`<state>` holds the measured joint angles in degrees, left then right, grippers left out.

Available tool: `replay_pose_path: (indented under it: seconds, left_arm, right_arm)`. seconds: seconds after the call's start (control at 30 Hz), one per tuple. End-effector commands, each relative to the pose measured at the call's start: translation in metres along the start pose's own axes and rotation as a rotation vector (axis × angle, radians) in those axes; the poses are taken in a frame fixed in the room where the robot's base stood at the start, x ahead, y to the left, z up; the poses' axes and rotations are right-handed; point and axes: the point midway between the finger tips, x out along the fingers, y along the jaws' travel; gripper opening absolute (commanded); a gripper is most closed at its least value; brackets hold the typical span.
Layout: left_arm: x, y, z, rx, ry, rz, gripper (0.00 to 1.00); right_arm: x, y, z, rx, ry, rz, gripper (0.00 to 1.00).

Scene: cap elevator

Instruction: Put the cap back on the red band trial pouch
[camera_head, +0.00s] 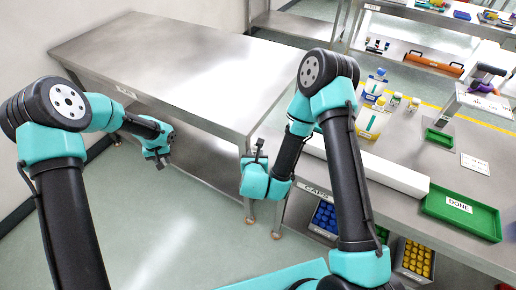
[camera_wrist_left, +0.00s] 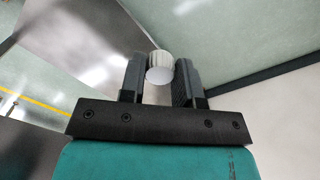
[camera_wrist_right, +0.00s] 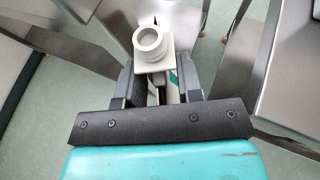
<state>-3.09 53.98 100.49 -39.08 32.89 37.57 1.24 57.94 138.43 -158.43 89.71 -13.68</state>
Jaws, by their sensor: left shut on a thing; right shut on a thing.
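My left gripper (camera_head: 160,160) is shut on a white ribbed cap (camera_wrist_left: 160,68), held between its fingertips in the left wrist view. My right gripper (camera_head: 258,156) is shut on a pale pouch (camera_wrist_right: 155,67). The pouch's round open neck (camera_wrist_right: 149,42) faces the right wrist camera and has no cap on it. No red band shows on this pouch; most of its body is hidden by the gripper. In the head view the grippers are well apart, near the front of the bare metal table, and the held things are too small to make out clearly.
The bare metal table (camera_head: 160,60) is clear. Bins of blue caps (camera_head: 324,215) and yellow caps (camera_head: 415,258) sit below.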

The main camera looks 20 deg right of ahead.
Motion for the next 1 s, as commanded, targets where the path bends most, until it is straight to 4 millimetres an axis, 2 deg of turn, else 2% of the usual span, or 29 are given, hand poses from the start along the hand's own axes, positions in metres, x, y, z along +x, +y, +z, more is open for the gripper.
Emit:
replay_pose_path:
  seconds: [0.7, 1.0]
  left_arm:
    - [0.000, 0.000, 0.000, 0.000, 0.000, 0.000, 0.08]
    - [0.000, 0.000, 0.000, 0.000, 0.000, 0.000, 0.08]
  right_arm:
    - [0.002, 0.023, -0.079, 0.000, 0.000, 0.000, 0.00]
    - [0.002, 0.028, -0.095, -0.001, 0.000, 0.000, 0.00]
